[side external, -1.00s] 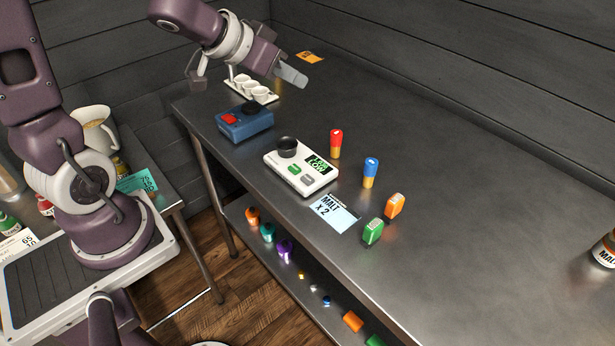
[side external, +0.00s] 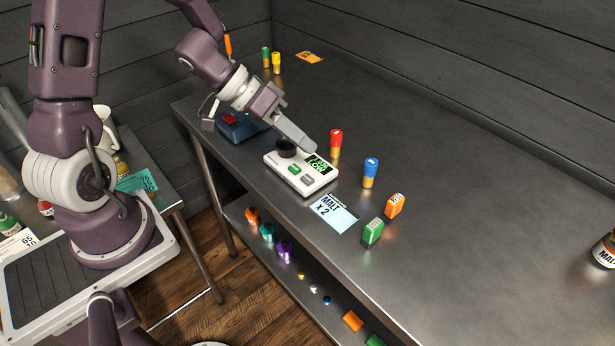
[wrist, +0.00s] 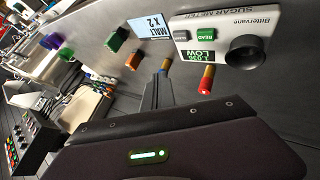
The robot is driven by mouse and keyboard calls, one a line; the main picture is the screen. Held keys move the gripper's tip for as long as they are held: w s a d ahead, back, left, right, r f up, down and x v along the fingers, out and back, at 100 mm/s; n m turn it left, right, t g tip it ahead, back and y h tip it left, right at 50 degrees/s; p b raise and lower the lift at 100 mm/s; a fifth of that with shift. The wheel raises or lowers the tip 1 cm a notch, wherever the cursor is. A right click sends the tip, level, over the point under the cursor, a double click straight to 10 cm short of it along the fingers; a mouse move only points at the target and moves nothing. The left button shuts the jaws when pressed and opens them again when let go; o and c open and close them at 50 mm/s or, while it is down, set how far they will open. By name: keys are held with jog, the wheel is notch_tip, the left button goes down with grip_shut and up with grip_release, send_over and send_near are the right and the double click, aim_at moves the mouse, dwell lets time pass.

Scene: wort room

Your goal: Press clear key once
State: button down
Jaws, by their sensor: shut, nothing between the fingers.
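The white sugar meter (side external: 277,165) stands on the steel bench with a black round cup (side external: 286,147) at its left end. Its display (side external: 319,164) shows LOW. It has a green key (side external: 294,169) and a grey key (side external: 307,180). In the wrist view the meter (wrist: 217,19) shows a green key (wrist: 205,34) marked READ and a grey key (wrist: 182,35) whose lettering I cannot read. My gripper (side external: 311,148) is shut and empty, its tips near the meter's far edge, above the display end. The fingers also show in the wrist view (wrist: 162,74), apart from both keys.
A MALT x 2 card (side external: 334,213), a green block (side external: 373,231) and an orange block (side external: 394,206) lie nearer the front.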

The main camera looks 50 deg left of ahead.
aim_at(303, 178)
jog(key=shift+f, duration=2.8)
jog(key=shift+f, duration=0.15)
jog(key=shift+f, duration=0.25)
jog(key=shift+f, duration=0.4)
dwell(0.4)
jog(key=shift+r, duration=0.85)
jog(key=shift+r, duration=2.5)
